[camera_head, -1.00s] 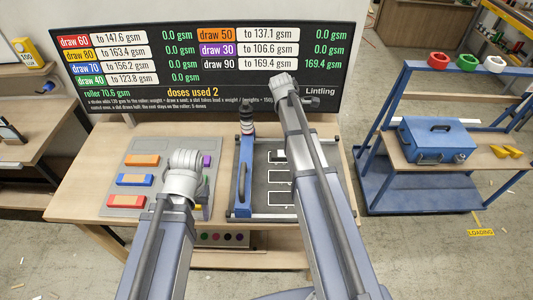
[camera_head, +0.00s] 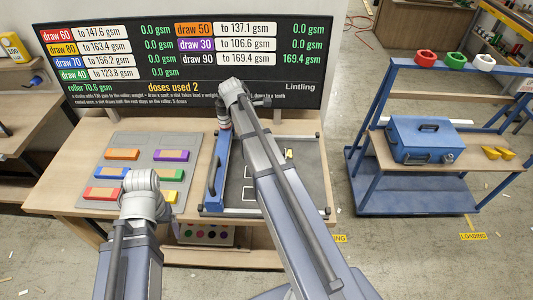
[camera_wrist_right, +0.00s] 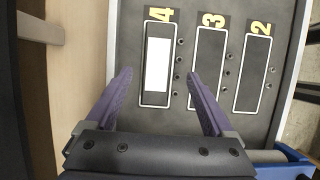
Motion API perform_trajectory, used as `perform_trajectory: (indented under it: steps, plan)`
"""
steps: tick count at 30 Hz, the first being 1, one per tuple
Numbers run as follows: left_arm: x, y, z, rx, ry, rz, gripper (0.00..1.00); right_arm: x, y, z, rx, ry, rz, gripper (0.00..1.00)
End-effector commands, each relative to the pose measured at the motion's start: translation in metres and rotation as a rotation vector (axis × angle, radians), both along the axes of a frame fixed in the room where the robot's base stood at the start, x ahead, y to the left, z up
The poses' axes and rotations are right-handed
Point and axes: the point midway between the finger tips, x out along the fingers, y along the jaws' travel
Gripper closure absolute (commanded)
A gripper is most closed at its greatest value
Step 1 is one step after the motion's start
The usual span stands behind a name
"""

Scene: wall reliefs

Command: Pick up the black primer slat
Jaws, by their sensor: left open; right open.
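In the right wrist view, the slat in slot 4 (camera_wrist_right: 158,28) shows a white face (camera_wrist_right: 158,65) with black around it; I take it as the black primer slat. It lies flat inside the white outline. My right gripper (camera_wrist_right: 158,74) is open and empty, its purple fingers on either side of the slat and apart from it. In the head view, my right arm covers much of the slotted board (camera_head: 306,170). My left gripper (camera_head: 143,207) is over the front of the grey slat tray; its fingers are mostly hidden by the wrist.
Slots 3 (camera_wrist_right: 210,65) and 2 (camera_wrist_right: 253,72) look empty. The grey tray (camera_head: 135,142) holds orange, purple, blue, green, red and yellow slats. A dark display board (camera_head: 300,95) stands behind the table. A blue rack (camera_head: 365,165) with a blue toolbox (camera_head: 425,139) is at right.

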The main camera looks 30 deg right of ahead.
Motion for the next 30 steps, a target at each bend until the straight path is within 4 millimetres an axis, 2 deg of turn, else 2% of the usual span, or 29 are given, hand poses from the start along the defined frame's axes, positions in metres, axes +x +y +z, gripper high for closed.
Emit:
perform_trajectory:
  steps: [13,23,30]
  plan:
    - [0.000,0.000,-0.047,0.000,0.000,0.000,0.19,-0.004,-0.013,-0.047,0.000,0.000,-0.001,0.12]
    - [0.000,0.000,-0.048,0.000,0.000,0.000,0.19,-0.005,-0.016,-0.048,0.000,0.000,0.000,0.12]
    - [0.000,0.000,-0.048,0.000,0.000,0.000,0.19,-0.005,-0.015,-0.048,0.000,0.000,0.000,0.40]
